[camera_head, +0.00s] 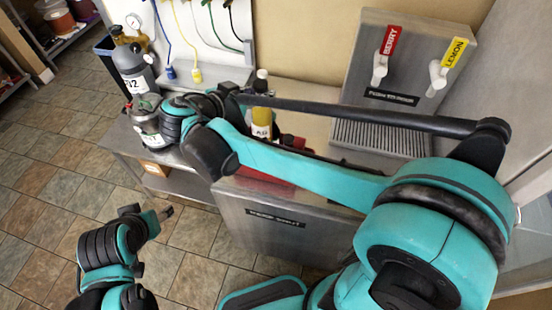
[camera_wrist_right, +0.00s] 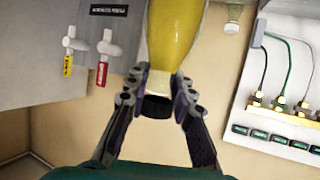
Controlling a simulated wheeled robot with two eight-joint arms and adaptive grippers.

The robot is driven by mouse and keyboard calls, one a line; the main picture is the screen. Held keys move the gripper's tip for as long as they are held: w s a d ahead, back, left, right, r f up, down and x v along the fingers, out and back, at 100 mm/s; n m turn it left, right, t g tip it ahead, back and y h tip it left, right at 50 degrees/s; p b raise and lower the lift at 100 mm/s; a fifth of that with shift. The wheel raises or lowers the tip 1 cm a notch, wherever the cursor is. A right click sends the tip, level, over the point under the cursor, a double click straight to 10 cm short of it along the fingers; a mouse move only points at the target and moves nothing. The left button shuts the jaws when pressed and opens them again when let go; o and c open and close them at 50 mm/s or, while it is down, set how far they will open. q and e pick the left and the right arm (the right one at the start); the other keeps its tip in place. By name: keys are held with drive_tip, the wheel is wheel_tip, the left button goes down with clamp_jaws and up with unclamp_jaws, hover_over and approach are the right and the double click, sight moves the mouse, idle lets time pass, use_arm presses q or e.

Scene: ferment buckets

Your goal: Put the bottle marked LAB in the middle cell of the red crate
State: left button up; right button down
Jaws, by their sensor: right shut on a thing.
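My right gripper (camera_wrist_right: 157,97) is shut on the neck of a bottle (camera_wrist_right: 174,30) with yellow contents and a black cap. The wrist view is upside down, so the cap is the bottle's upper end. In the head view the yellow bottle (camera_head: 262,130) stands upright behind my right arm, with a pale label too small to read. A strip of the red crate (camera_head: 262,181) shows below my arm; its cells are mostly hidden. My left gripper (camera_head: 165,213) is low at the left, away from the crate, its jaws unclear.
A steel dispenser with a BERRY tap (camera_head: 380,66) and a LEMON tap (camera_head: 438,74) stands at right above a drip grille (camera_head: 380,138). Coloured hoses (camera_head: 212,30) hang on the wall. Tiled floor is free at lower left.

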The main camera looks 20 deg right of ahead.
drive_tip(key=shift+w+d+f, duration=0.15)
drive_tip(key=shift+d, duration=0.05)
wheel_tip(320, 180, down, 18)
drive_tip(key=b, duration=0.5)
drive_tip(key=shift+b, duration=0.3)
drive_tip(key=shift+r, duration=0.2)
drive_tip(key=c, duration=1.7)
unclamp_jaws()
drive_tip(key=shift+f, duration=0.1)
drive_tip(key=o, duration=0.4)
drive_tip(key=shift+r, duration=0.2)
